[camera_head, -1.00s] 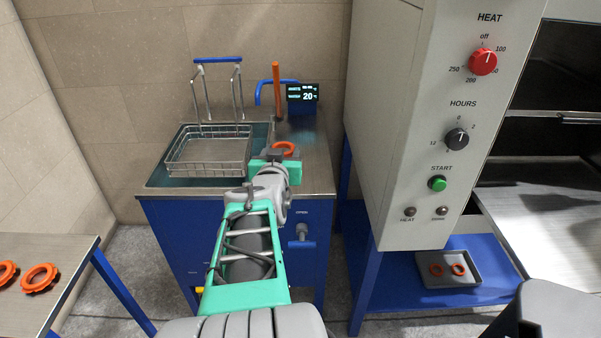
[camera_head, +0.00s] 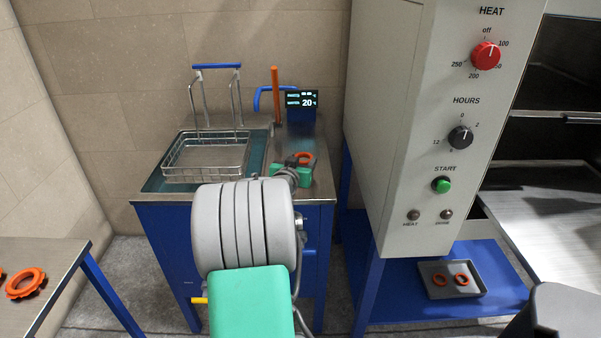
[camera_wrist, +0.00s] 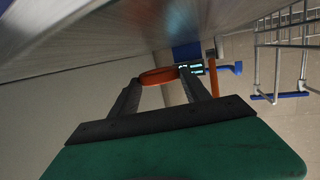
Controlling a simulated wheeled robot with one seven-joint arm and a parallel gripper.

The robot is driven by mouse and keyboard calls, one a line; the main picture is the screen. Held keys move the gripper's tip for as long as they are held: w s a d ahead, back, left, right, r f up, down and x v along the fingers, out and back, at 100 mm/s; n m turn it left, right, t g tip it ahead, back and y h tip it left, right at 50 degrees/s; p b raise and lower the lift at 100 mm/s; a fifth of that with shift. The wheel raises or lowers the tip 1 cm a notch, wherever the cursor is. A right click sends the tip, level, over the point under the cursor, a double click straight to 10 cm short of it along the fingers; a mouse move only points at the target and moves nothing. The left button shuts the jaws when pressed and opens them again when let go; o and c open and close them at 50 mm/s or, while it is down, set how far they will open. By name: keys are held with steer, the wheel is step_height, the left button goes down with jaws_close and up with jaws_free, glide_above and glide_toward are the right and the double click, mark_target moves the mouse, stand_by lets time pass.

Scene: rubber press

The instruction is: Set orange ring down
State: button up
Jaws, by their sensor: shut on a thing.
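The orange ring (camera_head: 304,158) is at the far end of my arm, over the bare metal top (camera_head: 318,184) right of the wash basin. My gripper (camera_head: 295,163) is shut on it; the arm hides much of the fingers. In the wrist view the ring (camera_wrist: 158,76) sits between the fingertips of my gripper (camera_wrist: 160,85). The metal surface fills the upper left of that tilted view, close to the ring. I cannot tell whether the ring touches it.
A wire basket (camera_head: 207,158) with a blue handle sits in the basin at left. A display (camera_head: 301,101) reading 20 and an orange rod (camera_head: 276,95) stand behind. The oven's control panel (camera_head: 436,130) rises at right. More orange rings lie on the left table (camera_head: 45,262) and in a grey tray (camera_head: 482,290).

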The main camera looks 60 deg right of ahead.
steer(key=shift+w+d+f+b, duration=0.15)
steer(key=shift+f+b, duration=0.35)
steer(key=shift+f, duration=1.5)
steer(key=o, duration=1.3)
steer(key=shift+r, duration=0.15)
steer(key=shift+o, duration=0.2)
